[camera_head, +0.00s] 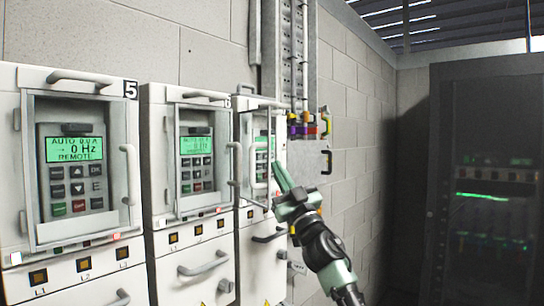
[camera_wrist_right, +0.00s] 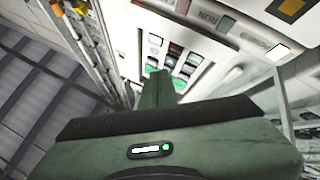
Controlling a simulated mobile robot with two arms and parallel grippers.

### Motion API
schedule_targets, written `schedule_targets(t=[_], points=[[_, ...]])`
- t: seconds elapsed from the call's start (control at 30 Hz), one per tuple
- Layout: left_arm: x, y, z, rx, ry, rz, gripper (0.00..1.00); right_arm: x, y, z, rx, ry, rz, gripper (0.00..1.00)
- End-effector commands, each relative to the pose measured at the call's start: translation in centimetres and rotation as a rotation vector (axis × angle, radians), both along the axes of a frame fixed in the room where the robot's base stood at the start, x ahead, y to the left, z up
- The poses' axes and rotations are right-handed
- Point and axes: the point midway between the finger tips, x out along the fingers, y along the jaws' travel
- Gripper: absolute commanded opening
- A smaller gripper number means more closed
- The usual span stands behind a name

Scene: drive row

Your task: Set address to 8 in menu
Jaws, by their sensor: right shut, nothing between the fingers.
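Three grey drives stand in a row in the head view. The left drive (camera_head: 21,215) is marked 5 and its green display (camera_head: 74,149) reads AUTO, 0 Hz, REMOTE. The middle drive (camera_head: 160,232) has a similar lit display (camera_head: 196,145). The third drive (camera_head: 250,243) has a green display (camera_head: 261,142), too small to read, and a keypad partly hidden by my right gripper. My right gripper (camera_head: 279,172) is shut and empty, its tip close in front of that keypad. In the right wrist view the closed fingers (camera_wrist_right: 157,88) point at the keypad (camera_wrist_right: 178,56); contact cannot be told.
Metal door frames and handles (camera_head: 128,172) stick out from the drives. Cable conduits (camera_head: 290,60) and a grey box (camera_head: 308,160) are on the wall behind the third drive. A dark rack (camera_head: 474,120) stands at the right.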

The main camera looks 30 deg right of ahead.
Motion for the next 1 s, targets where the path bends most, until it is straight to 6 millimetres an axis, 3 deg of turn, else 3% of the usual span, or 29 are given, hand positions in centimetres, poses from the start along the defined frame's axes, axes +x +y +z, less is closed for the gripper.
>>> schedule_targets(t=[1.0], points=[[0.0, 0.0, -0.1, 0.000, 0.000, 0.000, 0.36, 1.0, 0.5, 0.1, 0.000, -0.001, 0.000, 0.00]])
